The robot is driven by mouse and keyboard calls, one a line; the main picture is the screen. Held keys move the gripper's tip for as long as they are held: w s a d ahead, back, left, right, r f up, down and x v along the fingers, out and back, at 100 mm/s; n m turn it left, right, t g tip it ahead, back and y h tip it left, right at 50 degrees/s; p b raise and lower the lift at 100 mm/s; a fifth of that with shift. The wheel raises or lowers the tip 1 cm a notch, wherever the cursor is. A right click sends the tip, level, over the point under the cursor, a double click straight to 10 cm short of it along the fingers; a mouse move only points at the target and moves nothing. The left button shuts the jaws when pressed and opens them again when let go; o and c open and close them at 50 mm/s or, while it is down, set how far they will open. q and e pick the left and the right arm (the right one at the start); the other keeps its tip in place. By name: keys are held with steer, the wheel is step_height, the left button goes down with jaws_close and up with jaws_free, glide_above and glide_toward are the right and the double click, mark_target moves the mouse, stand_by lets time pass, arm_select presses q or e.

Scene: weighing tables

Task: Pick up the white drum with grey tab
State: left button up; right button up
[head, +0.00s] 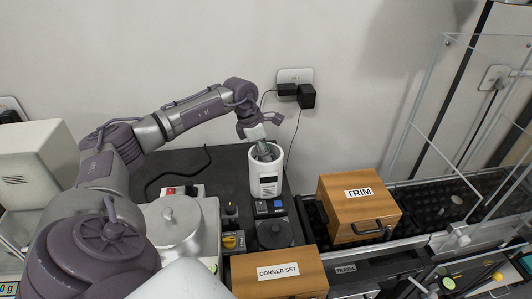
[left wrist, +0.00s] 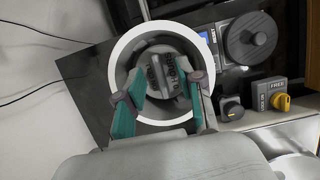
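The white drum (head: 266,176) stands upright on the dark mat by the wall, with a label on its front. In the left wrist view its white rim (left wrist: 124,47) surrounds a recessed dark top with a raised grey tab (left wrist: 160,75) in the middle. My left gripper (head: 265,150) points down into the drum's open top. In the left wrist view my left gripper (left wrist: 162,90) is open, its teal-padded fingers on either side of the tab, with gaps showing. The fingertips' depth is hard to tell. My right gripper is not in view.
A wooden TRIM box (head: 338,208) stands to the right, and a CORNER SET box (head: 262,274) in front. A small scale with a dark round pan (head: 274,232) is close before the drum. A lidded metal pot (head: 175,222) is at left. Cables hang behind.

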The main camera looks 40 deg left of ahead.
arm_select(q)
jaws_close()
